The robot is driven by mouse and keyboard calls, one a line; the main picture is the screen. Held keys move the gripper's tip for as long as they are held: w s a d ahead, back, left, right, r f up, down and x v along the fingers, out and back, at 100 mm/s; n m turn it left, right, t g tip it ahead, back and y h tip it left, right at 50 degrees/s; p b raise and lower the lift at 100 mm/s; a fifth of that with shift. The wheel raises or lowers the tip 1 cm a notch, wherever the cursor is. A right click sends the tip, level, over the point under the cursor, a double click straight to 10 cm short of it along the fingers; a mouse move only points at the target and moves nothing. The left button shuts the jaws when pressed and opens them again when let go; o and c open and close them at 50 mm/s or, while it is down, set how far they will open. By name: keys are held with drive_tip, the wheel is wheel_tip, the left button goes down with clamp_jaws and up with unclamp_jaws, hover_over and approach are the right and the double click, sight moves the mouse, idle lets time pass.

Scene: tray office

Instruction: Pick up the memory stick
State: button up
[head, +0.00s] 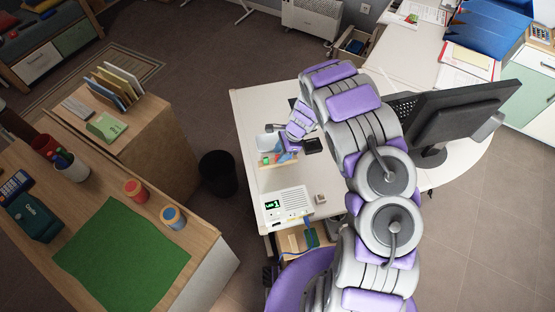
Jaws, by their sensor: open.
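My gripper (290,143) is over the white desk (245,105), pointing down, with its jaws open. It is above and partly in front of a small clear tray (266,143) that holds several small coloured items in blue, red and green. I cannot make out the memory stick for certain. The items in the tray are too small and partly hidden by the gripper to tell apart. I cannot tell whether the fingers touch any of them.
A white box (290,203) with a green display sits nearer on the desk, beside a small beige block (320,199). A monitor (455,115) stands at the right. A black bin (218,174) is on the floor. A wooden counter with a green mat (122,254) is at left.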

drive_tip(key=shift+x, duration=0.75)
drive_tip(key=shift+r, duration=0.1)
clamp_jaws()
